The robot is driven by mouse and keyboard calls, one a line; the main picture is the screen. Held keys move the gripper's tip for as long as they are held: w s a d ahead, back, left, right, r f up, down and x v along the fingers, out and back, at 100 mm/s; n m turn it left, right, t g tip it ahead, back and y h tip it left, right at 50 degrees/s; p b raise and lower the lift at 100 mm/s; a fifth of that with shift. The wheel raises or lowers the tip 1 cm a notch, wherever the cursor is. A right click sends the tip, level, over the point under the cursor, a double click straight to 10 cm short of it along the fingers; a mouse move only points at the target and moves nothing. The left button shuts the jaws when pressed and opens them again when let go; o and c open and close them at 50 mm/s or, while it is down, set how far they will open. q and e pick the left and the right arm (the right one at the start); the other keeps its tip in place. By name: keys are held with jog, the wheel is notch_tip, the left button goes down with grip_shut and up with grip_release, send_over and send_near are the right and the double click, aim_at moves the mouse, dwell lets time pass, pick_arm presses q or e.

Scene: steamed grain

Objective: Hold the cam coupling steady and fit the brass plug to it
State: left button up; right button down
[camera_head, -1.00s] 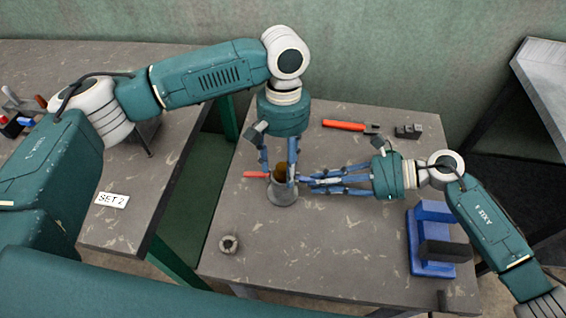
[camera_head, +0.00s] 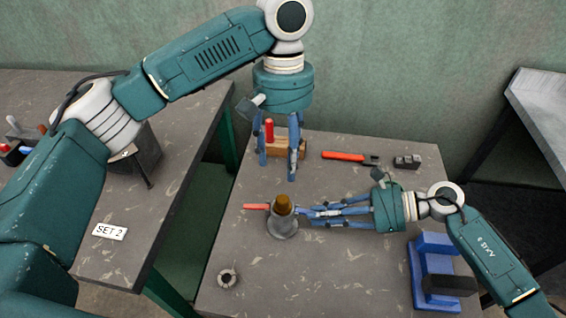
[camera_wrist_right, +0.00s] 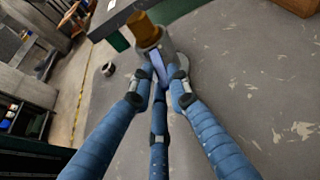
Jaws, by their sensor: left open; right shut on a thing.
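The grey cam coupling (camera_head: 284,229) stands upright on the table. The brass plug (camera_head: 283,205) sits at its top, with its brown-gold end sticking out; how deep it sits is hidden. In the right wrist view, the plug (camera_wrist_right: 143,29) rises from the coupling's upper end (camera_wrist_right: 168,50). My right gripper (camera_head: 301,212) comes in from the right and is shut on the coupling's side; its fingers also show in the right wrist view (camera_wrist_right: 163,80). My left gripper (camera_head: 278,174) is open and empty, pointing down above and behind the plug, apart from it.
A red handle (camera_head: 256,206) shows left of the coupling. Behind my left gripper is a wooden block (camera_head: 285,149) with a red piece. Red-handled pliers (camera_head: 343,156) and a dark block (camera_head: 407,161) lie behind; a blue fixture (camera_head: 417,277) stands right, a grey ring (camera_head: 228,278) front left.

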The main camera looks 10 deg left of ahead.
dwell(0.3)
jog(key=c, duration=1.6)
grip_release()
